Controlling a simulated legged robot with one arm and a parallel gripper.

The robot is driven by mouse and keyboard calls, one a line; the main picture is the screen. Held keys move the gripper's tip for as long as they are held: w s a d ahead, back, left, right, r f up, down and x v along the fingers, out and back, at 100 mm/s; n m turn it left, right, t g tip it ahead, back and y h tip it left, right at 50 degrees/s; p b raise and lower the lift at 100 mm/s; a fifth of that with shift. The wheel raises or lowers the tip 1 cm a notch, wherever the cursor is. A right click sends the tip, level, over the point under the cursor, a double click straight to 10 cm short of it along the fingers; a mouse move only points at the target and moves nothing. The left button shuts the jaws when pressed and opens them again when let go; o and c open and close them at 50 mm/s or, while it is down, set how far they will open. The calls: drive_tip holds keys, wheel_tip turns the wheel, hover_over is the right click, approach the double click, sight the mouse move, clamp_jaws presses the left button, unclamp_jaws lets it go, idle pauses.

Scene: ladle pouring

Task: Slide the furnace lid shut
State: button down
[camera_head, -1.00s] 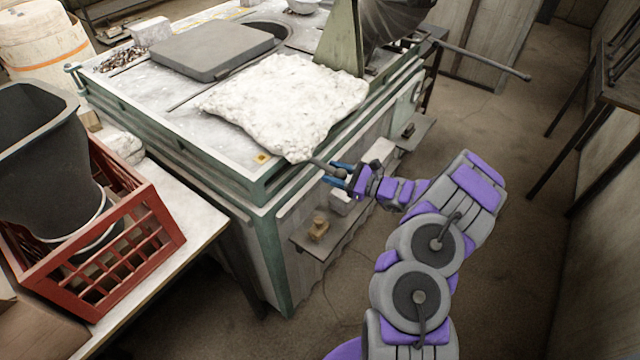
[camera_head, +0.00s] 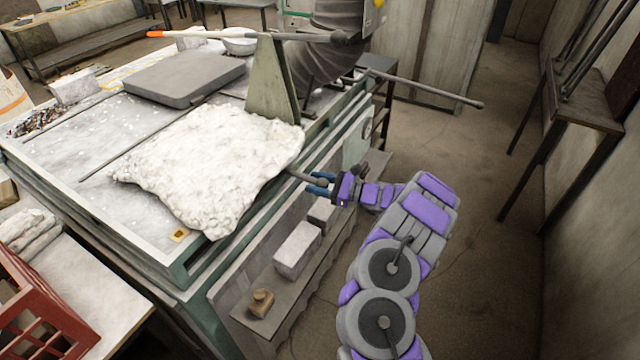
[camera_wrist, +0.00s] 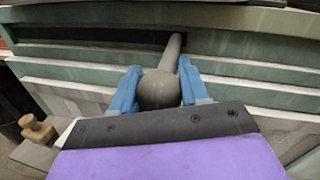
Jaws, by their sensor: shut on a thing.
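The furnace lid (camera_head: 185,78), a flat dark grey slab, lies on the furnace top (camera_head: 75,150) in the head view. No round dark opening shows beside it now. A dark rod handle (camera_head: 296,174) sticks out from the furnace's side, below the white lumpy sheet (camera_head: 210,168). My gripper (camera_head: 320,183) is at the handle's outer end. In the wrist view, its blue fingers (camera_wrist: 158,88) are shut on the round knob (camera_wrist: 158,91) of the handle, one on each side. The handle's rod (camera_wrist: 173,52) runs into a dark slot in the green side.
A low shelf (camera_head: 262,328) with a small wooden block (camera_head: 261,302) and pale bricks (camera_head: 298,249) runs along the furnace side, below my arm. A long metal rod (camera_head: 430,90) juts out to the right.

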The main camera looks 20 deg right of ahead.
drive_tip(key=shift+a+f, duration=0.2)
drive_tip(key=shift+f, duration=0.05)
drive_tip(key=shift+d, duration=0.1)
drive_tip(key=shift+d, duration=0.1)
drive_tip(key=c, duration=0.9)
unclamp_jaws()
drive_tip(key=shift+w, duration=0.1)
drive_tip(key=shift+o, duration=0.6)
drive_tip(key=shift+w+d+f, duration=0.1)
drive_tip(key=shift+w+f, duration=0.05)
drive_tip(key=shift+w, duration=0.05)
drive_tip(key=shift+o, duration=0.8)
drive_tip(key=shift+w, duration=0.1)
drive_tip(key=shift+o, duration=0.2)
drive_tip(key=shift+d, duration=0.15)
drive_tip(key=shift+r, duration=0.2)
drive_tip(key=shift+s, duration=0.2)
